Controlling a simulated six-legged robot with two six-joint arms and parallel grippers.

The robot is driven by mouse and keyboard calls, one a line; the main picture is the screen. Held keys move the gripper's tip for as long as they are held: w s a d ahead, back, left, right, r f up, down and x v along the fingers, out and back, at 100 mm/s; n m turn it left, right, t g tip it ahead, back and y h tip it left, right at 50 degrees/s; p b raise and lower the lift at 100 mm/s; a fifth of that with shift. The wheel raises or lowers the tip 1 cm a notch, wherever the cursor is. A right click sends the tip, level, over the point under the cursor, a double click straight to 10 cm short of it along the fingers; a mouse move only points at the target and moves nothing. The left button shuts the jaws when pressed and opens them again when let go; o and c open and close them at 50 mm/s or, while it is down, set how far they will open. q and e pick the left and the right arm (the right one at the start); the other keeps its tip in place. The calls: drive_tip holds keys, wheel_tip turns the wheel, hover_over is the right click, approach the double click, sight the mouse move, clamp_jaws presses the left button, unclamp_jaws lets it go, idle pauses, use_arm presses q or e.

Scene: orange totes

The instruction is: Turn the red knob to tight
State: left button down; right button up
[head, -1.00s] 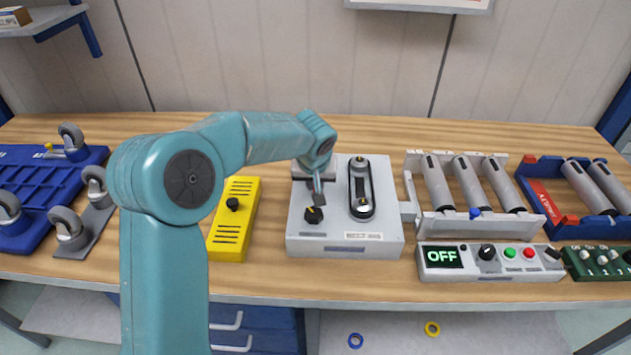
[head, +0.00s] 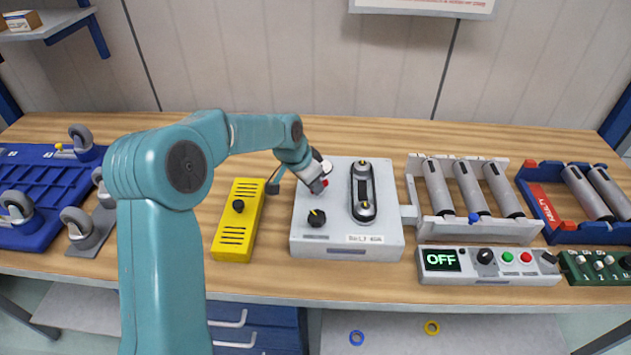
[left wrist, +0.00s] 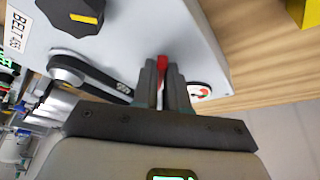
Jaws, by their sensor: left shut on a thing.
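The red knob (left wrist: 161,64) shows in the left wrist view as a narrow red piece between the fingers of my left gripper (left wrist: 163,82). In the head view a bit of the red knob (head: 325,183) shows beside my left gripper (head: 318,184), at the upper left of the grey belt unit (head: 377,238). The gripper is shut on the knob. A round white dial with a red mark (left wrist: 199,91) is partly hidden beside the fingers in the wrist view. I cannot read the knob's setting. My right gripper is not in view.
A black knob with a yellow mark (head: 317,217) and a black belt loop (head: 363,190) sit on the unit. A yellow box (head: 236,230) stands left. A roller conveyor (head: 478,230) and a control box reading OFF (head: 490,275) stand right.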

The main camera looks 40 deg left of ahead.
use_arm(q)
drive_tip(key=m, duration=0.2)
drive_tip(key=a+m+h, duration=0.1)
drive_tip(key=m, duration=0.1)
drive_tip(key=shift+w+r+m+g+h, duration=0.1)
drive_tip(key=shift+w+m+g+h, duration=0.1)
drive_tip(key=shift+m+g+h, duration=0.1)
drive_tip(key=shift+w+a+r+m+g+h, duration=0.1)
drive_tip(key=shift+m+g+h, duration=0.1)
drive_tip(key=shift+m, duration=0.45)
drive_tip(key=shift+w+a+f+m+g+h, duration=0.1)
drive_tip(key=shift+m+g, duration=0.1)
drive_tip(key=shift+m, duration=0.4)
drive_tip(key=shift+w+a+r+m+g+h, duration=0.1)
drive_tip(key=shift+m+g, duration=0.1)
drive_tip(key=shift+m, duration=0.45)
drive_tip(key=c, duration=1.2)
unclamp_jaws()
drive_tip(key=shift+o, duration=0.2)
drive_tip(key=shift+s, duration=0.2)
drive_tip(key=shift+d, duration=0.1)
drive_tip(key=shift+w, duration=0.15)
drive_tip(key=shift+r, duration=0.35)
drive_tip(key=p+v, duration=0.1)
drive_tip(key=v, duration=1.4)
drive_tip(key=shift+s+a+r, duration=0.2)
drive_tip(key=shift+a+r, duration=0.05)
drive_tip(key=shift+a, duration=0.15)
